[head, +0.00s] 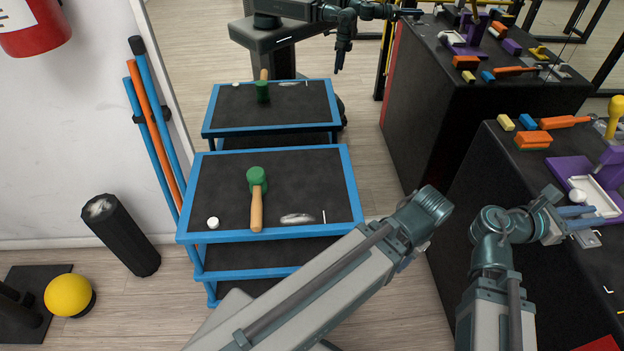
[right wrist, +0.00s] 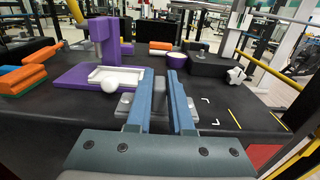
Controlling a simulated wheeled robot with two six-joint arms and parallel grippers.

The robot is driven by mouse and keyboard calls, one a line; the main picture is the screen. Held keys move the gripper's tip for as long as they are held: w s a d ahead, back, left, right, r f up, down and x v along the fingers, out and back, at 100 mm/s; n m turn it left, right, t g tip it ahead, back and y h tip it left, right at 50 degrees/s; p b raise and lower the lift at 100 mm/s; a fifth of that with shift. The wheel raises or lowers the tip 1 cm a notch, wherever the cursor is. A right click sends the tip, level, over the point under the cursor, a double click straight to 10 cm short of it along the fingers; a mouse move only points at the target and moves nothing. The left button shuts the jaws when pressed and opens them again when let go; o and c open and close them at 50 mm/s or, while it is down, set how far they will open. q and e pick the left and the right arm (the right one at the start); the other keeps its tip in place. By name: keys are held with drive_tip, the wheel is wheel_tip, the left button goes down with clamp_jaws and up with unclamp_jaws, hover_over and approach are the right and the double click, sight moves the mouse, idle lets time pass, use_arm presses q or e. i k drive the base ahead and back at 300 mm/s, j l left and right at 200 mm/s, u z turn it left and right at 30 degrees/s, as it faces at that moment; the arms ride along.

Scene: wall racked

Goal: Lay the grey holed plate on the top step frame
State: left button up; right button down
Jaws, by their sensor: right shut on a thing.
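My right gripper (head: 580,214) is at the right side of the head view, over the black bench. In the right wrist view its two blue fingers (right wrist: 160,105) are shut on the grey holed plate (right wrist: 126,104), which shows on both sides of them. The plate also shows under the fingers in the head view (head: 587,239). I cannot tell which part is the top step frame.
A white ball (right wrist: 109,86) sits at the white frame's near corner. Orange blocks (right wrist: 20,78) lie left, a purple bowl (right wrist: 175,61) beyond. The black bench (right wrist: 235,98) is mostly clear right. A blue-edged stand (head: 350,185) holds a green mallet (head: 257,190). A mirror stands behind.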

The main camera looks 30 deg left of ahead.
sight(317, 196)
drive_tip(key=u, duration=2.4)
drive_tip(key=k+l, duration=0.1)
drive_tip(key=k, duration=0.8)
